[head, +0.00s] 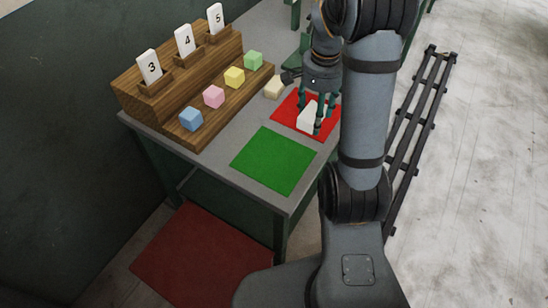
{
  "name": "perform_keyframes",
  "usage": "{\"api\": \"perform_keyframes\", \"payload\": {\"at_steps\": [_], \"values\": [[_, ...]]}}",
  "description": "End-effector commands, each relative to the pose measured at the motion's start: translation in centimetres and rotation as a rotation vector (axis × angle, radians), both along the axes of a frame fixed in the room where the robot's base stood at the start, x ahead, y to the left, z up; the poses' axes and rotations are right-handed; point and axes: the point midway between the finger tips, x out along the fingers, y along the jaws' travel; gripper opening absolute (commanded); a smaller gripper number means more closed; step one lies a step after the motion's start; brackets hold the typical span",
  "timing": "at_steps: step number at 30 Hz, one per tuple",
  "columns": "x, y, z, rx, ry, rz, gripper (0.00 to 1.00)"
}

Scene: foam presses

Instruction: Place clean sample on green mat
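The green mat (272,162) lies flat and bare at the near end of the grey table. A red mat (286,114) lies just behind it. A white block (309,117) is over the red mat, partly covered by my gripper's fingers; whether it rests on the mat is unclear. My gripper (315,112) points down at this block with its fingers around it; whether they press on it cannot be told. A beige block (273,87) lies on the table left of the red mat. No label shows which block is the clean sample.
A wooden stepped stand (180,80) at the left holds cards numbered 3, 4 and 5. Blue (191,119), pink (213,97), yellow (234,77) and green (253,60) blocks sit on its lower step. A dark rail (415,130) runs along the floor at right.

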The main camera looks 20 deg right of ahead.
Motion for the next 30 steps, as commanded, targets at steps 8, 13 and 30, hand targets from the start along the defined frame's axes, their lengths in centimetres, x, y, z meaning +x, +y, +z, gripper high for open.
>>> {"api": "perform_keyframes", "payload": {"at_steps": [8,13,30], "values": [[-0.9,5.9,-3.4,0.001,0.006,0.022,0.37],[-1.4,9.3,-5.5,0.000,0.006,0.018,0.37],[-1.5,11.2,-10.7,0.000,0.001,0.013,0.37]]}}
